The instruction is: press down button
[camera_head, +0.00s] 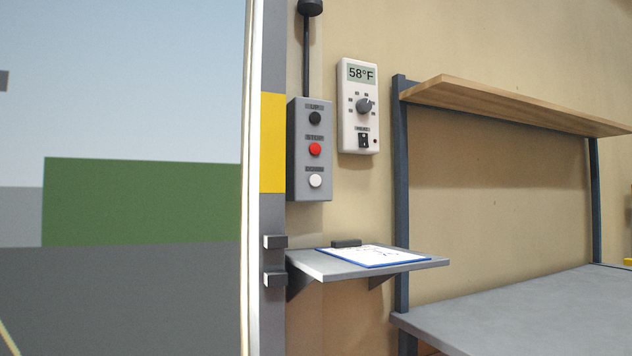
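The grey control box (310,150) hangs on the wall, left of the middle of the head view. It carries three round buttons in a column. The top one is a black button (315,118) with a label that reads like "UP". The middle one is a red stop button (315,150). The lowest is a white down button (315,181), with a small label above it. Nothing covers or touches the buttons. My gripper is not in view.
A white thermostat (371,130) showing 58°F is right of the box. Below, a small grey shelf (418,262) holds a clipboard (372,257). A workbench (530,308) with a wooden upper shelf (520,103) stands at right. A doorway opening lies at left, beyond the pale door edge (251,180).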

